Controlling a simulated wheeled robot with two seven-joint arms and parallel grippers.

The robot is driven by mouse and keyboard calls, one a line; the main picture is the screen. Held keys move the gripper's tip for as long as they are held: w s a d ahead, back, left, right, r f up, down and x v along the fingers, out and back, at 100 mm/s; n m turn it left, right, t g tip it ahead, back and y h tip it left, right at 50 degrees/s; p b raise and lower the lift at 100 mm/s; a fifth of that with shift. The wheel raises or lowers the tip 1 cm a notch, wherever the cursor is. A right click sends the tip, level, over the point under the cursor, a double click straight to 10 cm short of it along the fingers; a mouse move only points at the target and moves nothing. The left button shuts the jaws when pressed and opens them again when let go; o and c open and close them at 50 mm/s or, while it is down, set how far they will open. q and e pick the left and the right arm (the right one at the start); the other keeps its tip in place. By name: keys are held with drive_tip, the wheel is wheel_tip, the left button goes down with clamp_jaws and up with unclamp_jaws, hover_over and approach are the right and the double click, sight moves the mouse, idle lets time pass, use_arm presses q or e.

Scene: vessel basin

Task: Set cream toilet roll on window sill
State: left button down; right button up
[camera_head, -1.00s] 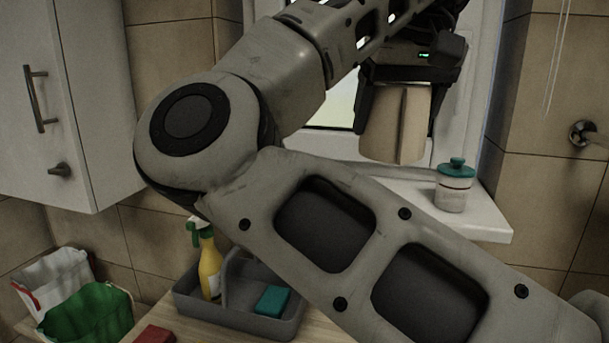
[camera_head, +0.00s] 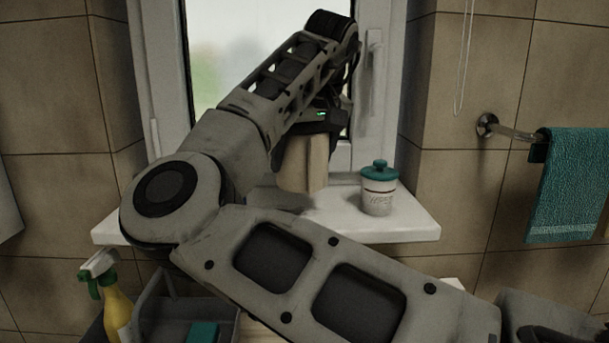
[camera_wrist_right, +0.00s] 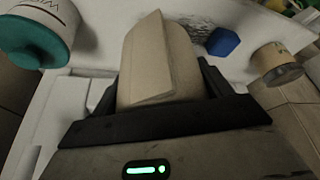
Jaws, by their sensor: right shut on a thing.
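The cream toilet roll (camera_head: 300,168) is upright in my right gripper (camera_head: 304,146), over the white window sill (camera_head: 398,229). Its lower end is at or just above the sill; I cannot tell whether it touches. In the right wrist view the roll (camera_wrist_right: 158,58) sits between the two dark fingers (camera_wrist_right: 165,82), with a loose paper flap facing the camera. My right arm hides much of the sill's left and front. My left gripper is not in view.
A wipes jar with a teal lid (camera_head: 379,190) stands on the sill right of the roll. The window frame (camera_head: 372,90) is behind. Below are a grey caddy (camera_head: 185,305) and a spray bottle (camera_head: 116,308). A teal towel (camera_head: 565,185) hangs at right.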

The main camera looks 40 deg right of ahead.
drive_tip(key=shift+w+d+f, duration=0.35)
drive_tip(key=shift+d+f, duration=0.3)
drive_tip(key=shift+f, duration=0.2)
drive_tip(key=f+b, duration=0.3)
drive_tip(key=shift+w+d+f, duration=0.1)
drive_tip(key=shift+w+f, duration=0.15)
drive_tip(key=shift+f, duration=0.1)
drive_tip(key=shift+s+r, duration=0.1)
drive_tip(key=shift+r, duration=0.1)
drive_tip(key=shift+f, duration=0.2)
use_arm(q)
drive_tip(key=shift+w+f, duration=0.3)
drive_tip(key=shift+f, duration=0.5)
use_arm(e)
drive_tip(key=o, duration=1)
drive_tip(key=shift+r, duration=0.25)
drive_tip(key=v, duration=1.2)
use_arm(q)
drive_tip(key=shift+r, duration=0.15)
